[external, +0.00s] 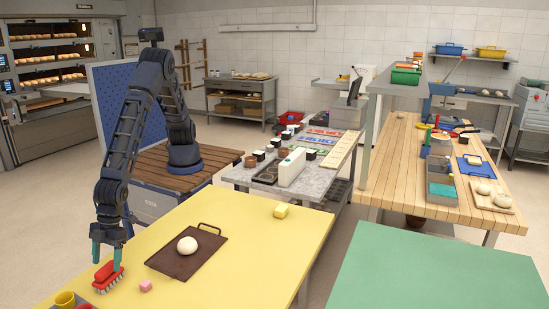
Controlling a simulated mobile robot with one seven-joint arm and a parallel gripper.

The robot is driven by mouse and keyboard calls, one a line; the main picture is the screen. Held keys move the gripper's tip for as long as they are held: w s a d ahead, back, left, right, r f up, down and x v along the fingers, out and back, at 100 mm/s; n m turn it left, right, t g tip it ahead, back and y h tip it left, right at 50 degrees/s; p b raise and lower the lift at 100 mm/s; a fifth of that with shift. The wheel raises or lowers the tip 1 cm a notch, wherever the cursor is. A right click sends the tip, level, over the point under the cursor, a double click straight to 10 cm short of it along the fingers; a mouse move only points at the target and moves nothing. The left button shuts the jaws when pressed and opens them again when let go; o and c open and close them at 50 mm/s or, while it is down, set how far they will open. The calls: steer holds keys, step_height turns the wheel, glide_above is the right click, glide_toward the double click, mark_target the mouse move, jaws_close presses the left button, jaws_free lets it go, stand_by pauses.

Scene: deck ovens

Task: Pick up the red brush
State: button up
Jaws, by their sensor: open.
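The red brush (106,275) lies on the yellow tabletop at its near left, with its pale bristles along the lower side. My gripper (107,260) points down right at the brush, with one green finger on each side of its upper part. The fingers are open around the brush. I cannot tell whether either finger touches it.
A dark tray (172,262) with a white dough ball (187,245) is further right.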

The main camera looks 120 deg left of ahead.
mark_target(106, 266)
steer(key=x, duration=0.5)
steer(key=c, duration=1.1)
steer(key=shift+r, duration=0.15)
